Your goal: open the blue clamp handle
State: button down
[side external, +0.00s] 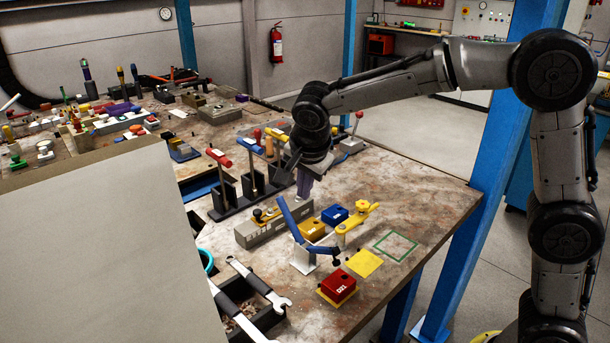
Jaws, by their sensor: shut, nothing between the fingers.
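The blue clamp has a long blue handle (289,219) that stands raised and tilted, its top leaning left. Its blue arm reaches right from a white bracket (302,263) on the bench. My gripper (302,196) points down just above and slightly right of the handle's top in this view. Its fingers are shut with nothing visible between them. I cannot tell from this one view whether they touch the handle or how far apart in depth they are.
A yellow clamp (356,220), a red block (338,286), a blue block (335,214) and a yellow block (309,229) stand close by. A row of T-handled tools (250,195) is behind left. A grey panel (90,250) hides the front left.

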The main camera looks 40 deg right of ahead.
aim_at(280, 197)
jog(key=w+f, duration=0.1)
jog(key=f, duration=0.1)
jog(key=w+f, duration=0.2)
jog(key=shift+w+a+f, duration=0.15)
jog(key=shift+w+f, duration=0.15)
jog(key=shift+w, duration=0.2)
jog(key=shift+w+f+g, duration=0.35)
jog(key=shift+w+g, duration=0.35)
jog(key=shift+w, duration=0.2)
jog(key=shift+w+f, duration=0.3)
jog(key=shift+w, duration=0.2)
jog(key=shift+w+f, duration=0.25)
jog(key=shift+w, duration=0.25)
